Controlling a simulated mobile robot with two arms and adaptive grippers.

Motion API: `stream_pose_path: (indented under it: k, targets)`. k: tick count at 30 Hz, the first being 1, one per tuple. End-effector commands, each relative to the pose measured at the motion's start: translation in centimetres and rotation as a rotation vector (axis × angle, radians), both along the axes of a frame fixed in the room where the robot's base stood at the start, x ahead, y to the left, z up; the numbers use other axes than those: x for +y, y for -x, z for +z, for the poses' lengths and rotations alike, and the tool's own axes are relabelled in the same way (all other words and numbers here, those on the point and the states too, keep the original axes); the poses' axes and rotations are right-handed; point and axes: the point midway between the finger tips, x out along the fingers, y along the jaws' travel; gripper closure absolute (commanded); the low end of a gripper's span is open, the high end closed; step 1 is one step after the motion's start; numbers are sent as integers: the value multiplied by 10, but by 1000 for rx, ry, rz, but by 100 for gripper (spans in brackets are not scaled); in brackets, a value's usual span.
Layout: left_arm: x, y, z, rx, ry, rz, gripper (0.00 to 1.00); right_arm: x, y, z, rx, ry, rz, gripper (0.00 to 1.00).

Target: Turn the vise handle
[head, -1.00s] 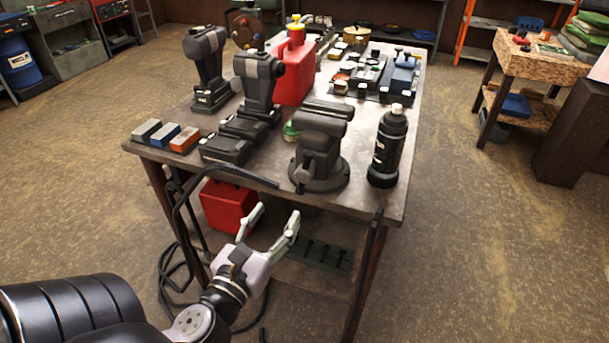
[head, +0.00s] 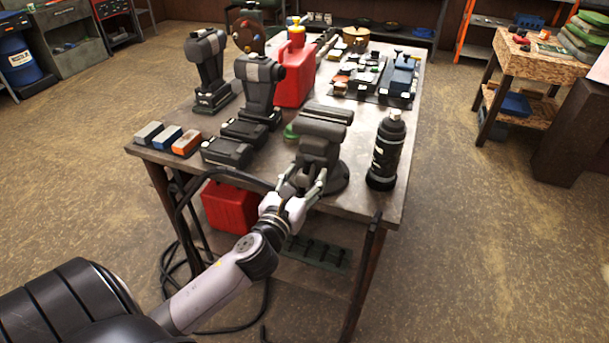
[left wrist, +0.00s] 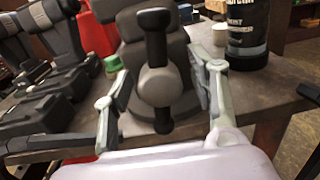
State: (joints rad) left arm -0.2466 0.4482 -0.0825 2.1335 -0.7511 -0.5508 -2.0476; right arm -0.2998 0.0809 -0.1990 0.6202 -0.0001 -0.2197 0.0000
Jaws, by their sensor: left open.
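The dark grey vise (head: 321,140) stands at the front edge of the workbench, with its screw end facing me. In the left wrist view the vise handle (left wrist: 155,35) is a black bar, upright, running through the round grey screw head (left wrist: 160,87). My left gripper (head: 302,180) is at the front of the vise. Its open fingers (left wrist: 160,90) stand on either side of the screw head and handle, with gaps showing on both sides. In the head view the gripper mostly hides the handle. My right gripper is not in view.
A black spray bottle (head: 386,150) stands close to the right of the vise. Black drill-like tools (head: 256,90) and small blocks (head: 167,138) are on the left. A red fuel can (head: 294,72) stands behind. The floor right of the workbench (head: 400,200) is clear.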

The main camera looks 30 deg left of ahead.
Motion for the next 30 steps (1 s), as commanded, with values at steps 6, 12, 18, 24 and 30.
stream_pose_path:
  k: [6, 12, 18, 24, 30]
  targets:
    - [0, -1, 0, 0, 1, 0, 47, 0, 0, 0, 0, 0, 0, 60]
    - [0, -1, 0, 0, 1, 0, 57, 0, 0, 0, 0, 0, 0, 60]
    - [0, -1, 0, 0, 1, 0, 71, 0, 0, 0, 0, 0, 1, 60]
    - [0, -1, 0, 0, 1, 0, 84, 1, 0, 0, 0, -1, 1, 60]
    - [0, -1, 0, 1, 1, 0, 96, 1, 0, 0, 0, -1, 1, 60]
